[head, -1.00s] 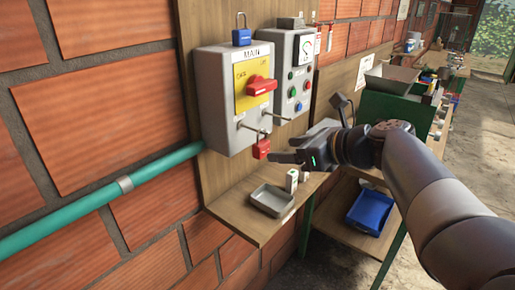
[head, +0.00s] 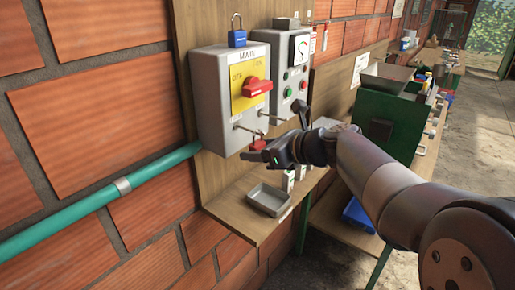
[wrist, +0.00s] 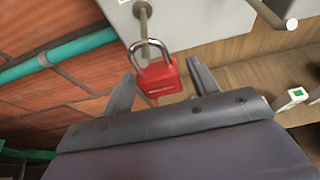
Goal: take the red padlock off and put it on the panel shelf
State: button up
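The red padlock (head: 257,146) hangs by its shackle from a metal rod (wrist: 143,18) below the grey MAIN switch box (head: 214,108). My gripper (head: 275,134) is at the padlock, its fingers spread apart. In the wrist view the padlock (wrist: 158,79) shows just beyond and between the two open fingertips (wrist: 162,76), with a gap on each side. The wooden panel shelf (head: 229,206) lies below the boxes. My gripper partly covers the padlock in the head view.
A grey tray (head: 269,199) and small white blocks (head: 288,181) stand on the shelf. A blue padlock (head: 237,37) sits on top of the MAIN box. A second rod (head: 272,119) sticks out nearby. A green machine (head: 385,120) stands to the right.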

jog(key=c, duration=0.9)
jog(key=shift+r, duration=0.15)
